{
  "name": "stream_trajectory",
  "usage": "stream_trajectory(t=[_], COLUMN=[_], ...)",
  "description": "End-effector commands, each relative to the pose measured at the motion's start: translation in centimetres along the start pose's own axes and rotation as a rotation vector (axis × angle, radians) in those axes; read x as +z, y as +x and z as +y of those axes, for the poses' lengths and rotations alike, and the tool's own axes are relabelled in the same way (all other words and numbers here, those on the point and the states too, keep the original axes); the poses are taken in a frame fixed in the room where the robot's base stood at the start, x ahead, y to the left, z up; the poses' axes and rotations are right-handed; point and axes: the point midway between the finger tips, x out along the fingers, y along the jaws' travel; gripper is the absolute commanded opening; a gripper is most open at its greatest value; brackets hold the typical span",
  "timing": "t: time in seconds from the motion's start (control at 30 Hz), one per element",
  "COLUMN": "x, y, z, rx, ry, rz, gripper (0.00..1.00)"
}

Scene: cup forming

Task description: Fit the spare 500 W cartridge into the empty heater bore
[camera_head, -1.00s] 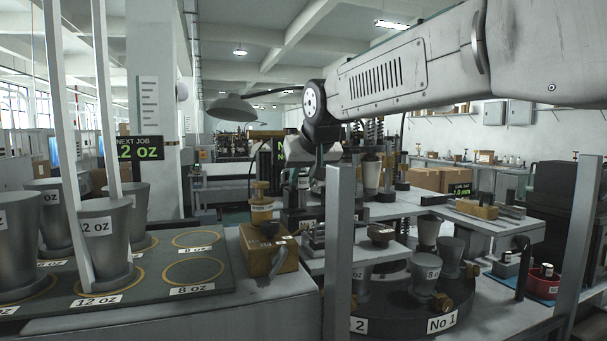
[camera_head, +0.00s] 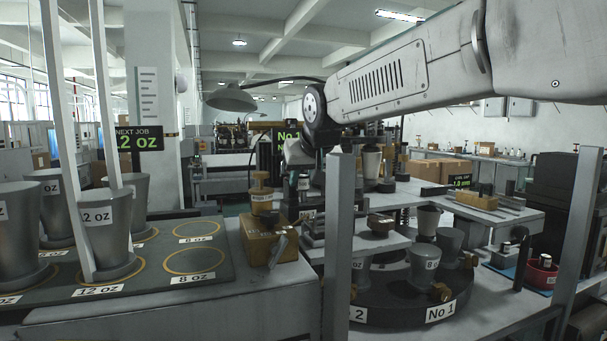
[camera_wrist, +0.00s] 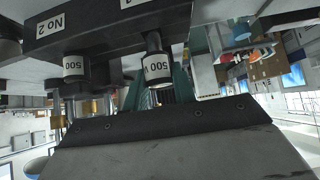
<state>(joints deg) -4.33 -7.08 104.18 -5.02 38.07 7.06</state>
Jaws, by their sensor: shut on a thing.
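In the wrist view, a dark heater block (camera_wrist: 90,22) with a "No 2" label spans the top, upside down. A cartridge with a white "500" band (camera_wrist: 75,67) is at its left part. Another "500 W" cartridge (camera_wrist: 158,68) is at the middle, just beyond the dark body of my gripper (camera_wrist: 160,112); its dark end overlaps the block's edge. I cannot tell whether it is inside a bore. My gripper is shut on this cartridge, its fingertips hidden. In the head view a post and the arm mostly hide my gripper; a small white-banded cylinder (camera_head: 303,182) shows beside the post.
A turntable (camera_head: 390,312) marked "No 1" and "2" carries grey cups. A brass-coloured block (camera_head: 268,240) and a rack of large cups (camera_head: 205,262) stand left. Upright posts (camera_head: 338,250) cross the front. A red dish (camera_head: 542,278) with a banded cylinder lies right.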

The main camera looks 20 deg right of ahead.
Motion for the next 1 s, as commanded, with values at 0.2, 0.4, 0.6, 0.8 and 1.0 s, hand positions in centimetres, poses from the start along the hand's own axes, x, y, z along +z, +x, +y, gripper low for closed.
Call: stream_trajectory(t=[0.2, 0.4, 0.6, 0.8, 1.0], x=[0.4, 0.8, 1.1, 1.4, 1.6], y=[0.4, 0.8, 1.1, 1.5, 1.6], z=[0.0, 0.0, 0.0, 0.0, 0.0], rx=[0.000, 0.000, 0.000, 0.000, 0.000], ry=[0.000, 0.000, 0.000, 0.000, 0.000], rz=[0.001, -0.001, 0.000, 0.000, 0.000], gripper=[0.03, 0.03, 0.03, 0.03, 0.49])
